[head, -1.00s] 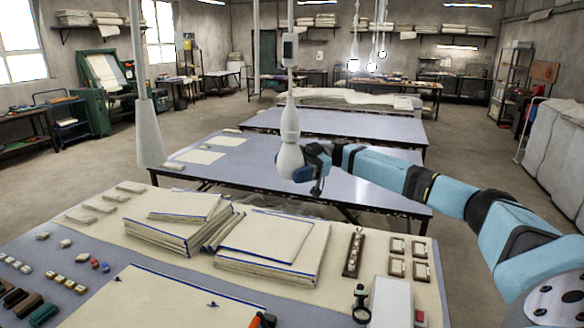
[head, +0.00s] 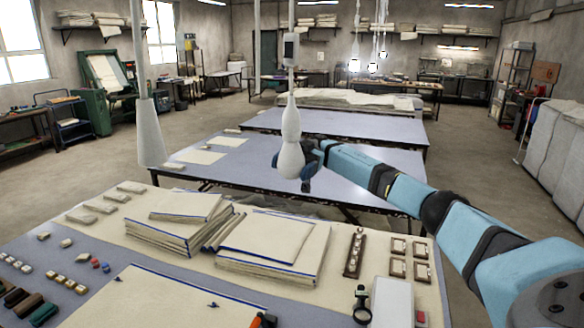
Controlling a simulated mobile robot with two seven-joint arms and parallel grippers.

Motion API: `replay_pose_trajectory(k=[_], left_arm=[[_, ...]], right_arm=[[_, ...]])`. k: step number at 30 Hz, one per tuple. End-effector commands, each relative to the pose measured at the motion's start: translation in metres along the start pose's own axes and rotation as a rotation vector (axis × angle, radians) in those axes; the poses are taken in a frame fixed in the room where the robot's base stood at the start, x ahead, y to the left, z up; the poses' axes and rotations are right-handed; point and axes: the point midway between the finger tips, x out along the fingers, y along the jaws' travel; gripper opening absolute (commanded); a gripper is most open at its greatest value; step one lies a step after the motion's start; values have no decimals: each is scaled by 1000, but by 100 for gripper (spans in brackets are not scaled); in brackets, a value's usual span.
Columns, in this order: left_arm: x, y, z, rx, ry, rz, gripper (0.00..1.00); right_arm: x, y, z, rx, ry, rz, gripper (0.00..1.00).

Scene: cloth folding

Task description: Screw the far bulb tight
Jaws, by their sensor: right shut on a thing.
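A white bulb (head: 291,158) hangs upright below a narrow white holder (head: 291,118) on a thin pole, in the middle of the head view. My right gripper (head: 307,168) reaches in from the right and is shut on the bulb. Its fingers are small and dark here and partly hidden behind the bulb. Whether the bulb is fully seated in the holder cannot be told. My left gripper is not in view.
Another white hanging fitting (head: 150,132) is on the left. Lit bulbs (head: 373,68) hang far back. The near table (head: 60,262) carries folded cloth stacks (head: 270,240) and small tools. A long table (head: 245,170) stands behind, with mostly clear top under the bulb.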

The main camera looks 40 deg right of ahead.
Motion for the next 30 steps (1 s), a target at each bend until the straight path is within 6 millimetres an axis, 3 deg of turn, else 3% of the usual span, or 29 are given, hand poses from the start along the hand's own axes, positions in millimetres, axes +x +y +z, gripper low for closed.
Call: replay_pose_trajectory(k=[7, 8, 11, 23, 30], left_arm=[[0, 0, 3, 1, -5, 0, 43], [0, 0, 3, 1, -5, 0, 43], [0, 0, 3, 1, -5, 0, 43], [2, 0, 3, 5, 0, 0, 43], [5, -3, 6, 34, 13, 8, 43]], right_arm=[[1, 0, 0, 0, 1, -2, 53], [1, 0, 0, 0, 1, -2, 79], [1, 0, 0, 0, 1, -2, 99], [0, 2, -8, -4, 0, -1, 99], [0, 10, -56, -7, -1, -2, 99]])
